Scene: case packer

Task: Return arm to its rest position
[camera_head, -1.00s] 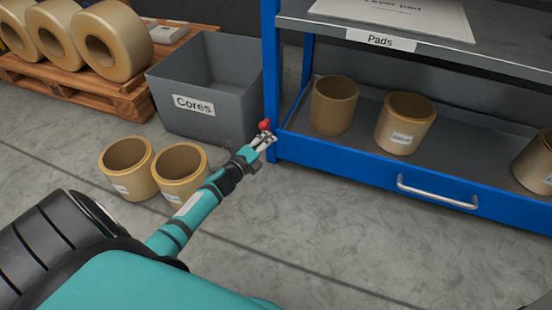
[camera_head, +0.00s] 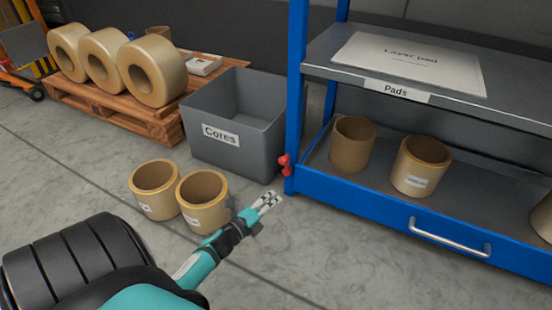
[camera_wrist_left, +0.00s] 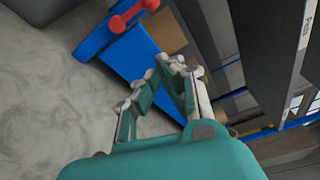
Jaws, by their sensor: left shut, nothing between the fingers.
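My left gripper (camera_head: 268,202) is shut and empty, held out over the floor at the lower middle of the head view. It is apart from the blue rack post and to the right of two tan cores on the floor. In the left wrist view its fingers (camera_wrist_left: 172,66) come together at the tips with nothing between them, with the rack behind. My left arm comes in from the bottom left. My right gripper is not in view.
Two cores (camera_head: 204,200) stand on the floor beside the grey Cores bin (camera_head: 236,157). The blue rack (camera_head: 375,212) has a red knob (camera_head: 285,164) on its post and holds more cores and a layer pad (camera_head: 408,62). A pallet (camera_head: 105,112) bears large rolls.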

